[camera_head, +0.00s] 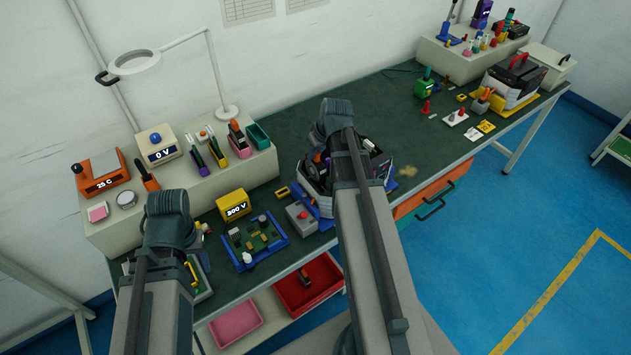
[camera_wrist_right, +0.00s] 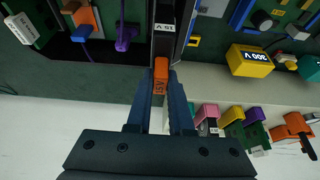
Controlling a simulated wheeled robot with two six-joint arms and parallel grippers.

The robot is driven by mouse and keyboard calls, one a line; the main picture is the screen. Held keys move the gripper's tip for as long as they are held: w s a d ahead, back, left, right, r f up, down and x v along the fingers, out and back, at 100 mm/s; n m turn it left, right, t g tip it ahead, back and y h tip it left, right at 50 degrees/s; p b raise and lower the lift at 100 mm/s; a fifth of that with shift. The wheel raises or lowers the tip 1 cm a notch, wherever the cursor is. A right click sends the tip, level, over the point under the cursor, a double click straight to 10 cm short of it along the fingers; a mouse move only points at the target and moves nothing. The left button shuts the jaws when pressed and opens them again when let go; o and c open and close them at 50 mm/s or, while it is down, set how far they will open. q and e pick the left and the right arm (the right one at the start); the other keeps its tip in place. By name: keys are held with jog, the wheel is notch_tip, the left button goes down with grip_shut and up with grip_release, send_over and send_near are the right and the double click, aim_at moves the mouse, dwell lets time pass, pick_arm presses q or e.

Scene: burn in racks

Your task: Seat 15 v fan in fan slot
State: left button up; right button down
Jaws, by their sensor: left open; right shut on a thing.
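In the right wrist view, my right gripper (camera_wrist_right: 160,82) is shut on an orange piece marked 15V (camera_wrist_right: 160,72), which I take as part of the 15 V fan. A dark upright piece with a white 15 V label (camera_wrist_right: 164,27) lies straight ahead of it. I cannot tell whether the two are joined or only lined up. In the head view, an open dark and white unit (camera_head: 314,190) stands on the bench, partly hidden behind my right arm. The fan slot cannot be made out. My left arm's end (camera_head: 166,210) is over the bench's left part, its fingers hidden.
A yellow 300 V box (camera_head: 233,204) and a green board in a blue frame (camera_head: 256,240) lie left of the unit. A raised shelf (camera_head: 250,170) carries meters and tools. Red (camera_head: 308,284) and pink (camera_head: 235,324) trays sit below. Clear mat (camera_head: 400,110) lies right of the unit.

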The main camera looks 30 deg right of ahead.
aim_at(315, 172)
jog(key=shift+f+b, duration=3.7)
jog(key=shift+f, duration=0.7)
jog(key=shift+r, duration=0.15)
jog(key=c, duration=1.2)
grip_release()
jog(key=shift+f, duration=0.2)
jog(key=shift+c, duration=0.2)
jog(key=shift+o, duration=0.8)
jog(key=shift+r, duration=0.1)
